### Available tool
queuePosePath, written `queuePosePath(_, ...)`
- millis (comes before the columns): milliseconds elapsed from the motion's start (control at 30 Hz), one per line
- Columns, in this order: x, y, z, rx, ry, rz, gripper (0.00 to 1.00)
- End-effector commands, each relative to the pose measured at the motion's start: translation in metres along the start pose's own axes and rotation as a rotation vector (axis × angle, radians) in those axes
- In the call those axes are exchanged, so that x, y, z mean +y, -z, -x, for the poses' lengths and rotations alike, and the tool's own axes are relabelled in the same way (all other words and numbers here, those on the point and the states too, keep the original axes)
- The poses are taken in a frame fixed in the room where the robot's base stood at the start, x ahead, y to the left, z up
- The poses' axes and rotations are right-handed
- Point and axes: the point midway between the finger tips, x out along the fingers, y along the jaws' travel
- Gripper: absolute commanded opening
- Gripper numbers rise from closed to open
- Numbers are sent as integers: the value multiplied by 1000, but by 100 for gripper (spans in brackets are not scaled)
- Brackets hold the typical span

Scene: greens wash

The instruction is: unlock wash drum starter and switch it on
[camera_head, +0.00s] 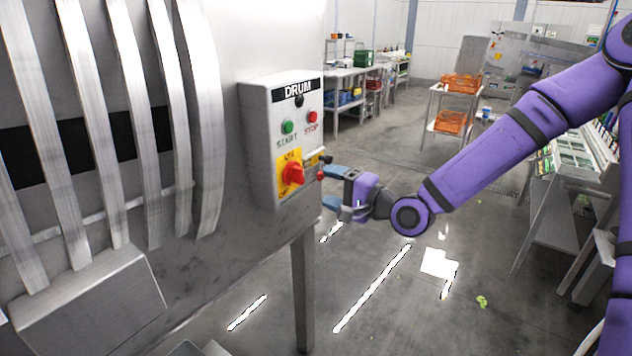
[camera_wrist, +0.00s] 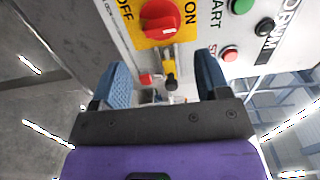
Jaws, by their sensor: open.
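The wash drum starter box (camera_head: 258,150), labelled DRUM, is fixed to the side of the grey machine. Its red rotary switch (camera_head: 292,173) sits on a yellow plate (camera_head: 286,193); in the wrist view the red knob (camera_wrist: 160,18) lies between the words OFF and ON. A small black and yellow piece (camera_wrist: 170,72), perhaps the lock part, sticks out beside the plate, with a small red piece (camera_wrist: 146,79) near it. My gripper (camera_head: 329,188) is open and empty just right of the box. In the wrist view its blue fingers stand either side of these small pieces, apart from them.
The green START button (camera_head: 288,127) and red STOP button (camera_head: 313,117) are above the switch, with a black button (camera_head: 299,100) higher up. A grey leg (camera_head: 303,285) stands below the box. A cart with orange crates (camera_head: 453,121) is farther back.

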Motion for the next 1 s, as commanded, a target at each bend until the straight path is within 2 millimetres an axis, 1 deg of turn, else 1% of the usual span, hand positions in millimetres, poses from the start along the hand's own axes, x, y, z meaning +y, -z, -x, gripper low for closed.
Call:
queuePosePath(33, 0, 0, 6, 1, -1, -1, 69)
queuePosePath(100, 0, 0, 12, 2, 0, -1, 69)
queuePosePath(200, 0, 0, 17, 0, 0, -1, 69)
queuePosePath(567, 0, 0, 19, -1, -1, 1, 69)
queuePosePath(667, 3, -1, 19, -2, -28, 25, 69)
queuePosePath(767, 12, -2, 21, -7, -109, 95, 69)
queuePosePath(833, 20, -2, 24, -11, -195, 170, 69)
queuePosePath(1000, 37, 6, 42, -15, -436, 377, 69)
